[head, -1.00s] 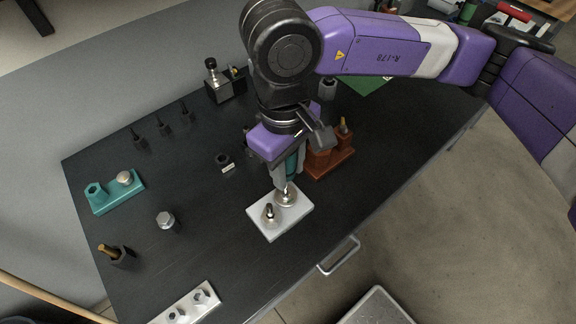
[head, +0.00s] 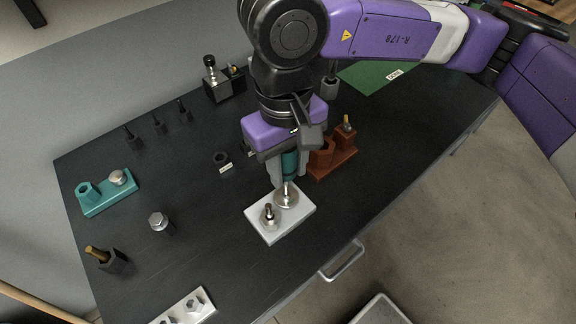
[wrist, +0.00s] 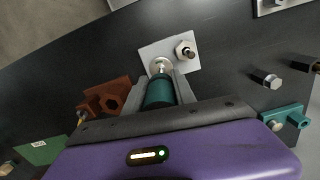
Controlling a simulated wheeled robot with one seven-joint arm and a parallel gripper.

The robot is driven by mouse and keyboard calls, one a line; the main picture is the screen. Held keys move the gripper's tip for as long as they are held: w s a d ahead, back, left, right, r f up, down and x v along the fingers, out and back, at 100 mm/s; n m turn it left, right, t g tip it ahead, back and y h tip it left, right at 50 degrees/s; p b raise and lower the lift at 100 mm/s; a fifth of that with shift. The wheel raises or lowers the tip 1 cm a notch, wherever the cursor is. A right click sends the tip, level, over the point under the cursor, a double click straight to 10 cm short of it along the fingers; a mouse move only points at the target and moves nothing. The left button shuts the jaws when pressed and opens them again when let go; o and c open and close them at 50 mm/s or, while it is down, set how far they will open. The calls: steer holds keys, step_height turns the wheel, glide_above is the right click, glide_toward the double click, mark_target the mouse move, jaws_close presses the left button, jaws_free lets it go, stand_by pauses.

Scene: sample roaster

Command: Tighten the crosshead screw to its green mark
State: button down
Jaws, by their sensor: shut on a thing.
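My gripper (head: 288,170) is shut on a teal-handled screwdriver (head: 290,163), which stands upright with its shaft pointing down. In the wrist view the teal handle (wrist: 159,92) sits between the two grey fingers. The screwdriver's tip meets a round metal screw head or dial (head: 286,196) on the white plate (head: 272,236). The slot and any green mark are hidden or too small to tell. A second metal fitting with a dark top (head: 269,215) stands on the same plate, nearer the front; it also shows in the wrist view (wrist: 185,50).
A brown holder (head: 335,158) stands close right of my gripper. A teal block (head: 108,194), a hex bolt (head: 160,222), a dark holder (head: 108,259) and a white strip with fittings (head: 190,306) lie to the left and front. A green mat (head: 378,74) is at the back.

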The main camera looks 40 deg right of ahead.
steer(key=shift+f, duration=0.1)
steer(key=shift+f+m+b, duration=0.15)
steer(key=shift+m+b, duration=0.65)
steer(key=shift+b, duration=0.25)
steer(key=shift+a+r+m+b, duration=0.1)
steer(key=shift+r+m+b, duration=0.25)
steer(key=shift+m, duration=0.45)
steer(key=shift+f, duration=0.2)
steer(key=shift+f+m+b, duration=0.15)
steer(key=shift+m+b, duration=0.55)
steer(key=shift+b, duration=0.3)
steer(key=shift+r, duration=0.2)
steer(key=shift+f+n+b, duration=0.1)
steer(key=shift+n+b, duration=0.25)
steer(key=shift+n, duration=0.15)
steer(key=shift+r, duration=0.2)
